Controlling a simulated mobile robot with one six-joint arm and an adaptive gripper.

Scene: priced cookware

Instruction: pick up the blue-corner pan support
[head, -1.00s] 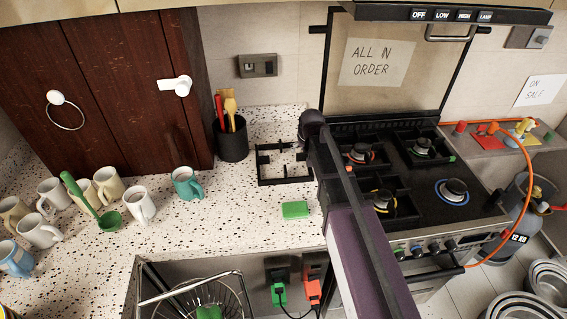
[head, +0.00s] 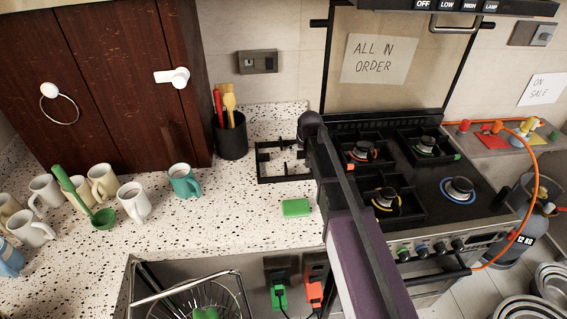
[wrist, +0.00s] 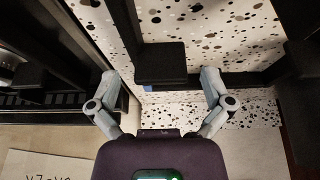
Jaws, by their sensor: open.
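The pan support (head: 262,178) is a black open frame lying on the speckled counter, left of the stove. In the head view my arm's dark end hides its right side, and no blue corner shows there. In the wrist view, a black support (wrist: 160,66) with a small blue patch at its lower edge lies between my gripper's fingers. My gripper (wrist: 160,84) is open, with one grey finger on either side of that part. I cannot tell whether the fingers touch it. My gripper is hidden in the head view.
The stove (head: 477,208) with black supports on its burners stands at right. A utensil holder (head: 231,138) is behind the pan support, and a green sponge (head: 296,208) in front. A dish basket (head: 190,296) is below.

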